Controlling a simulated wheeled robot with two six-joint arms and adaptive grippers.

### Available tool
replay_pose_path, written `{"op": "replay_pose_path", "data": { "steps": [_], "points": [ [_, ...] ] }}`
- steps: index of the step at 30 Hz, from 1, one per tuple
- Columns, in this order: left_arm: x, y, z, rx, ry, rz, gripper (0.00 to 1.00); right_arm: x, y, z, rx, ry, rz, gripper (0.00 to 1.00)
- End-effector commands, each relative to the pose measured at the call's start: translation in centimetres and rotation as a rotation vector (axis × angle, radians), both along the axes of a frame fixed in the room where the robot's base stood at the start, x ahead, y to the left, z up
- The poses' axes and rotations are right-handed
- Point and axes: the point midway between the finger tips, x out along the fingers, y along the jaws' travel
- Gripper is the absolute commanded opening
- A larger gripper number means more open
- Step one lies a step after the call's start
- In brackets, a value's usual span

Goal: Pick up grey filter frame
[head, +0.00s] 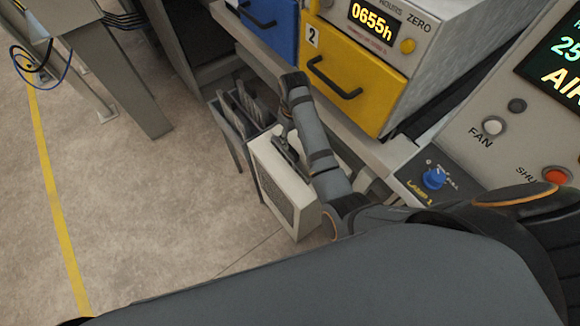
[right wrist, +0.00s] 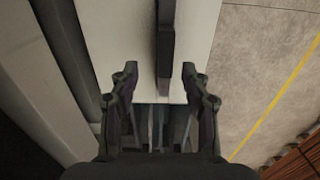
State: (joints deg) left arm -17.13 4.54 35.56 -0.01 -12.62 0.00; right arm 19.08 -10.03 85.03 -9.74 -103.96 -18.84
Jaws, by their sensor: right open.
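The grey filter frame (head: 270,178) is a pale, boxy panel with a mesh face, standing upright beside the machine in the head view. A dark bar handle (right wrist: 166,45) runs along its pale top (right wrist: 118,40) in the right wrist view. My right gripper (head: 284,141) is over the top of the frame. In the right wrist view the right gripper (right wrist: 159,72) is open, its fingers apart on either side of the handle's line. I cannot tell how far above the handle the fingertips are. My left gripper is not in view.
A rack (head: 237,122) with dark upright plates stands just behind the frame. The machine's yellow drawer (head: 353,82) and blue drawer (head: 270,25) are close on the right. A control panel with a blue knob (head: 433,178) is farther right. Open floor (head: 150,190) lies left.

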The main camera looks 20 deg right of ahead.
Motion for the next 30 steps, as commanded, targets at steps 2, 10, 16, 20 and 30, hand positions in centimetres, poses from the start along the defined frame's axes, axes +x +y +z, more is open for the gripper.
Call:
{"op": "replay_pose_path", "data": {
  "steps": [2,10,16,20,30],
  "points": [
    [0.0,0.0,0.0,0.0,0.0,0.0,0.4,0.1,0.2,0.1,0.0,0.006,0.006,0.47],
    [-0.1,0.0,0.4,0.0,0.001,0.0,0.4,0.0,0.1,-3.4,-0.002,0.009,0.005,0.47],
    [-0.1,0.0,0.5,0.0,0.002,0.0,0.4,0.1,0.1,-5.2,-0.001,0.005,0.004,0.47],
    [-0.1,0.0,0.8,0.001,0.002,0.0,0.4,0.0,0.2,-5.6,-0.001,0.006,0.004,0.47],
    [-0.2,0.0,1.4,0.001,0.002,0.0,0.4,-0.3,0.7,-10.3,0.0,0.004,0.003,0.47]
  ]
}}
